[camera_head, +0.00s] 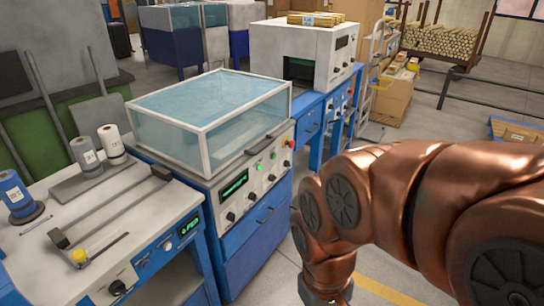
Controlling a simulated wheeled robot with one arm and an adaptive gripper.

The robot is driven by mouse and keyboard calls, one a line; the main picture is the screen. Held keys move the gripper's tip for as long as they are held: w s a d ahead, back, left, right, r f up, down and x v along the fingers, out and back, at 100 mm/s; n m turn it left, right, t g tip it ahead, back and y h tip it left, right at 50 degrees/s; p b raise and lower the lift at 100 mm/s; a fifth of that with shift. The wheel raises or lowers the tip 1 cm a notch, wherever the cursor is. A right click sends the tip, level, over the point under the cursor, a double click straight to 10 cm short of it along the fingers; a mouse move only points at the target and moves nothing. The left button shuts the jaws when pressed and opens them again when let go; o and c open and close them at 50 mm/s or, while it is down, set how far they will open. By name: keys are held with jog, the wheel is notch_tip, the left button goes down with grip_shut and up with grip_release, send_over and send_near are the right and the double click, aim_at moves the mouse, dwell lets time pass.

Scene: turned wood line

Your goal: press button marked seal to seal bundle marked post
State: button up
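No button label is readable from here, so I cannot tell which one is marked seal. The middle machine's front panel (251,181) has a green display, several dark knobs, and red and yellow parts at its right end. The left bench machine (145,215) has a dark bar, a yellow knob (79,256), a green display and a dark knob. A bundle of wooden pieces (297,18) with a small label lies on top of the white machine; I cannot read its mark. My copper arm comes in from the right and bends down to the bottom edge; my gripper is out of view.
A clear box-shaped cover (205,150) tops the middle machine. The white machine (313,57) stands behind it. Film rolls (111,139) stand at the left. Cardboard boxes (392,98) and a rack of turned wood (439,43) are farther back. Open floor lies at the right.

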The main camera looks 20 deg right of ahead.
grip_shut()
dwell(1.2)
